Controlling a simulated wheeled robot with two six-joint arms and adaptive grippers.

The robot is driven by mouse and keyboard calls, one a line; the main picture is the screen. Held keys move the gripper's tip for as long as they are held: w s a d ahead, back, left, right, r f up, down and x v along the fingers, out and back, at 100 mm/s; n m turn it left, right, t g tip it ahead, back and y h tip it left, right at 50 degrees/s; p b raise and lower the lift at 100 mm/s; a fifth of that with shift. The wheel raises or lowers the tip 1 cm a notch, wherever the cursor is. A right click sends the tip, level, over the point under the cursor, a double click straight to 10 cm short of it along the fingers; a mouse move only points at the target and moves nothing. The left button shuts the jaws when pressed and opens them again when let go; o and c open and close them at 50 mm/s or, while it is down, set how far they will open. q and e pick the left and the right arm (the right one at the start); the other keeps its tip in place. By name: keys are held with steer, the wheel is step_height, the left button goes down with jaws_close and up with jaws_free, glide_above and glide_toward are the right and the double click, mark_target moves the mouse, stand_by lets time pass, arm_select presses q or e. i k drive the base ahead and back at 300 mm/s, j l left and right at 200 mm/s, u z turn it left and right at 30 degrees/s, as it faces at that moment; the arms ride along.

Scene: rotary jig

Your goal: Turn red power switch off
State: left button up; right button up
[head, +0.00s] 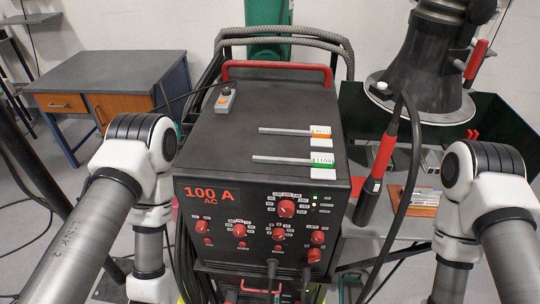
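The black welding power unit (262,183) stands in the middle of the head view, with "100 A AC" in red on its front panel. The panel carries several red knobs, among them a larger one (286,208) at upper middle and a right-hand one (318,237). I cannot tell which red control is the power switch or its position. A small green light (317,198) glows at the panel's upper right. My arms flank the unit at left and right. Neither gripper is in view.
On top of the unit lie a small grey box with an orange button (225,98) and two rods with labels (318,160). Cables plug into the lower front. A red-handled torch (384,150) and a dark conical fixture (425,75) stand at right. A desk (110,75) is at back left.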

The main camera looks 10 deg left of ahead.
mark_target(314, 254)
steer(key=k+l+z, duration=0.1)
steer(key=l, duration=0.3)
steer(key=k+l+z, duration=0.1)
steer(key=l, duration=0.35)
steer(key=k+l+z, duration=0.1)
steer(key=l, duration=0.3)
steer(key=k+l+z, duration=0.1)
steer(key=l, duration=0.35)
